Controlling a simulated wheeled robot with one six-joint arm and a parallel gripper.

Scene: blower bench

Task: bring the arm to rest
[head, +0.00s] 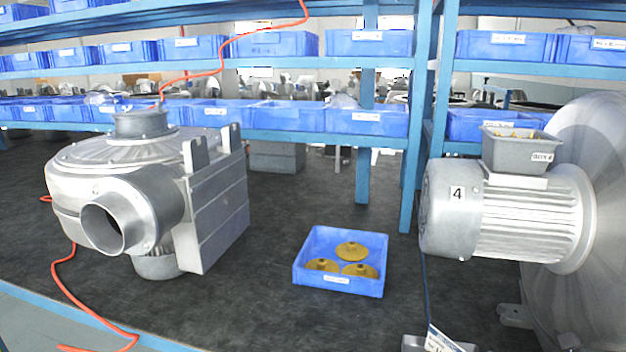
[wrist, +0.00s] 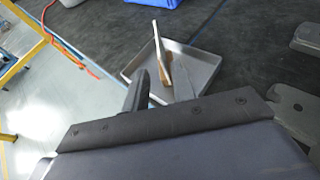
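My gripper (wrist: 138,92) shows only in part in the wrist view, as a dark finger-like piece sticking up past a wide dark plate with bolts. No held object is visible there. My arm and gripper do not show in the head view.
A shallow metal tray (wrist: 196,82) holding a brush-like tool (wrist: 163,58) lies beyond the gripper. A blue bin (head: 340,282) with yellow discs stands between a blower (head: 130,190) and a large motor unit (head: 505,212). An orange hose (head: 62,290) trails left. Blue shelves (head: 290,140) stand behind.

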